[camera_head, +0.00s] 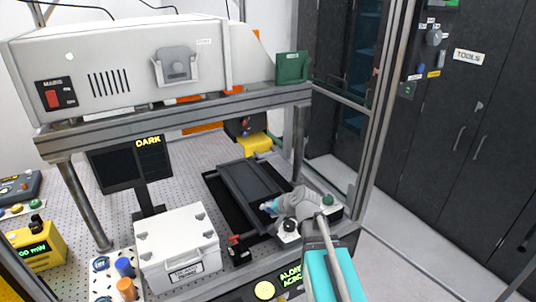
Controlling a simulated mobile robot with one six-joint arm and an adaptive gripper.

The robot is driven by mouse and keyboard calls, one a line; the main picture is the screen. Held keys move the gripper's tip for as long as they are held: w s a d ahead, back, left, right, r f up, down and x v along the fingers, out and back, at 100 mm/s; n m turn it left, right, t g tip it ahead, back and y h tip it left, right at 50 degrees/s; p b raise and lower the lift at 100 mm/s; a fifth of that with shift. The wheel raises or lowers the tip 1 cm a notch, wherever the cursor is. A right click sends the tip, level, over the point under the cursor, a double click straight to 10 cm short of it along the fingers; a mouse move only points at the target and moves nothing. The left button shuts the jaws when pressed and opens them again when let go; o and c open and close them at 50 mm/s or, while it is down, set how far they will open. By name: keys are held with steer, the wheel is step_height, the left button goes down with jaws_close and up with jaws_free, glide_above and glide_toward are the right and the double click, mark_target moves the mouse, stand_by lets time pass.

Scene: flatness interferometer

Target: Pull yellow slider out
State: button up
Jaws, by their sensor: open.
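A yellow block (255,144), which looks like the yellow slider, sits below a small dark unit with coloured knobs (243,126) under the shelf at the back of the bench. I cannot tell how far it sticks out. My gripper (267,208) is at the front right of the bench, over the near right part of a dark rectangular tray (241,184). It is apart from the yellow block, nearer to the camera. The jaws are small and partly turned away; no held object shows. My grey and teal arm hides part of the bench's front right.
A metal shelf (190,112) with a large white instrument (125,70) spans above the bench. A screen reading DARK (131,161), a white lidded box (177,244) and a red-topped black part (237,247) stand on the left and front. A shelf post (298,143) stands right of the yellow block.

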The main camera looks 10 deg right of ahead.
steer(key=w+d+r+m+t, duration=0.2)
steer(key=w+r+m+t, duration=0.1)
steer(key=w+r, duration=0.2)
steer(key=m+t+p, duration=0.2)
steer(key=m+t, duration=0.2)
steer(key=m, duration=0.2)
glide_toward(268, 155)
steer(key=s, duration=0.3)
steer(key=shift+d+r+h, duration=0.35)
steer(key=shift+h, duration=0.05)
steer(key=b+x, duration=0.3)
steer(key=x, duration=1)
steer(key=shift+w+a, duration=0.15)
steer(key=shift+w, duration=0.2)
jaws_close()
